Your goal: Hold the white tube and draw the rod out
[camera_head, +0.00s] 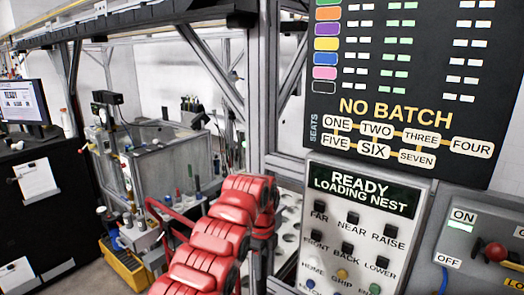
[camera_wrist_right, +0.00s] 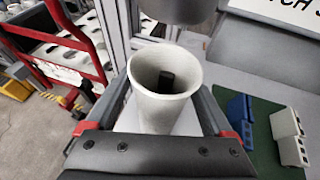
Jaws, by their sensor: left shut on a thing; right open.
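The white tube (camera_wrist_right: 163,112) stands between the two fingers of my right gripper (camera_wrist_right: 165,98) in the right wrist view, with its open mouth facing the camera. The dark end of a rod (camera_wrist_right: 167,80) shows inside the mouth; the rest of it is hidden by the tube wall. My right gripper is open around the tube. In the head view my red left arm (camera_head: 215,240) rises from the bottom and bends down at its far end. The left fingers cannot be made out there, nor what is between them. The head view does not show the tube.
A grey control panel (camera_head: 355,238) with several buttons stands to the right of the arm, under a black board (camera_head: 410,80). In the wrist view a grey round part (camera_wrist_right: 180,8) hangs beyond the tube. Blue blocks (camera_wrist_right: 238,112) and white blocks (camera_wrist_right: 288,135) sit on a green mat (camera_wrist_right: 262,150).

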